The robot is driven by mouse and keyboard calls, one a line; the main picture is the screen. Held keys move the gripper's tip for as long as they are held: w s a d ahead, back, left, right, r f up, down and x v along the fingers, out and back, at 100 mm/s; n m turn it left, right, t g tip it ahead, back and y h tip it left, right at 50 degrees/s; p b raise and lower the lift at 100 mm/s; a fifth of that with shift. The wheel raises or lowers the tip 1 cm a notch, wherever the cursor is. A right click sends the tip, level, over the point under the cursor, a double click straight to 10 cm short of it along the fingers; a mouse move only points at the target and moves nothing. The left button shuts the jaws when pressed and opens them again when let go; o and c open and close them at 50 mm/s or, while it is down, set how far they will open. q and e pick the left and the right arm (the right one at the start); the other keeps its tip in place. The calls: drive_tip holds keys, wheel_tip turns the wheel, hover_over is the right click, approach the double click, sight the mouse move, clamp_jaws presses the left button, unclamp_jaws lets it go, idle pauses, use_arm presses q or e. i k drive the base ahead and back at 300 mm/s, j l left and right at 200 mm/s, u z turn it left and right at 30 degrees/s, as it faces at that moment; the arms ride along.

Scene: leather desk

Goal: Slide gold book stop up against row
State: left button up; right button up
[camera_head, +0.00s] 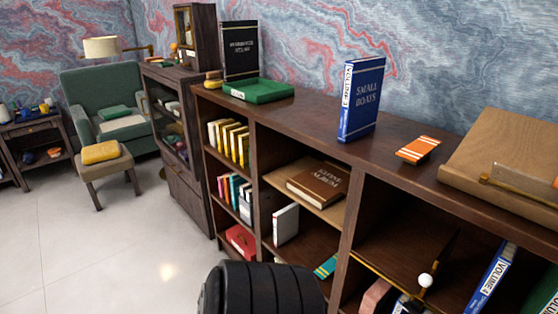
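In the head view, a thin gold rail (376,268) runs in the right compartment of the bookcase. A white round knob (425,280) shows at its right end, and a thin, slanted gold-edged piece rises behind it. I cannot tell for certain which gold part is the book stop. A blue book marked VOLUME 1 (491,279) leans to the right of the knob, with a gap between them. A green book (540,297) is beyond it, cut by the frame edge. Neither of my grippers can be made out.
The bookcase top (310,117) holds a blue SMALL BOATS book (362,98), an orange book (418,149), a green book (259,91) and a wooden stand (508,160). A brown album (318,182) lies in the middle compartment. A black ribbed shape covers the bottom centre.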

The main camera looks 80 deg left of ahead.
sight(424, 280)
drive_tip(key=u, duration=1.4)
drive_tip(key=k+j+z, duration=0.1)
drive_tip(key=j+z, duration=0.3)
drive_tip(key=k+j+z, duration=0.1)
drive_tip(key=z, duration=0.35)
